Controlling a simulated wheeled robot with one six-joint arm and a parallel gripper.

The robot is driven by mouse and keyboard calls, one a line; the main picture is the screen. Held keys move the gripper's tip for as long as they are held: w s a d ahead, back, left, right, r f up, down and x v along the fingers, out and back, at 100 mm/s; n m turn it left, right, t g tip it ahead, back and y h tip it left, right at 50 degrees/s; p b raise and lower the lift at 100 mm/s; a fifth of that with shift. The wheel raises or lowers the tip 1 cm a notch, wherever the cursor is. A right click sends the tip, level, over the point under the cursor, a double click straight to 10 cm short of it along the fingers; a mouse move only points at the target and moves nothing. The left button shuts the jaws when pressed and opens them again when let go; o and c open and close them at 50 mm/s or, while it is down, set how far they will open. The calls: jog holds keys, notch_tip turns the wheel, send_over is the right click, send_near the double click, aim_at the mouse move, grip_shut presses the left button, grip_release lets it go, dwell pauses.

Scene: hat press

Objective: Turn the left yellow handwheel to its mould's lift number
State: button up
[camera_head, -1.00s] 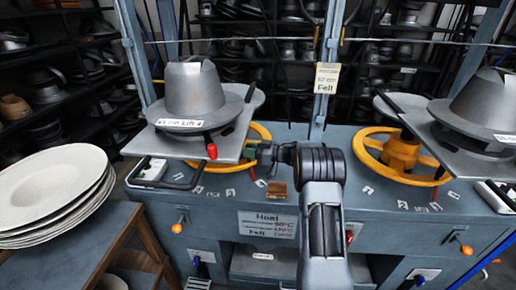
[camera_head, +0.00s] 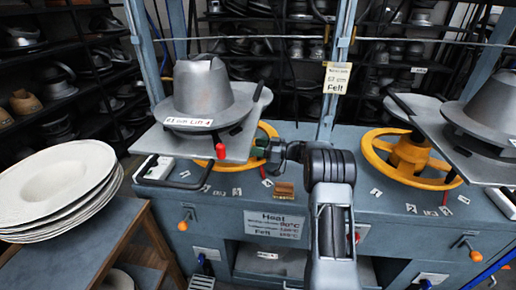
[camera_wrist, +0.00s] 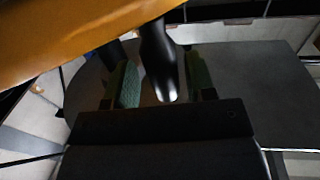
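The left yellow handwheel (camera_head: 267,132) is mostly hidden under the left plate; its right rim and lower edge show. The grey hat-shaped mould (camera_head: 205,92) sits on that plate. Its white label (camera_head: 188,122) shows "Lift" and a small digit I cannot read for certain. My gripper (camera_head: 264,152) is at the wheel's right rim. In the wrist view the orange-yellow rim (camera_wrist: 70,35) crosses the top left. A black peg (camera_wrist: 160,65) stands between my gripper's two green-padded fingers (camera_wrist: 163,84), with narrow gaps appearing beside it. The fingers look open around the peg.
A second yellow handwheel (camera_head: 408,155) and mould (camera_head: 486,108) are at right. Stacked white plates (camera_head: 55,185) stand at left. A post with a "Felt" tag (camera_head: 338,78) rises behind my arm.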

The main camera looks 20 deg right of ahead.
jog(key=shift+d+f, duration=0.1)
jog(key=shift+s+d, duration=0.2)
jog(key=b+v, duration=0.1)
jog(key=v, duration=1.2)
jog(key=shift+d, duration=0.1)
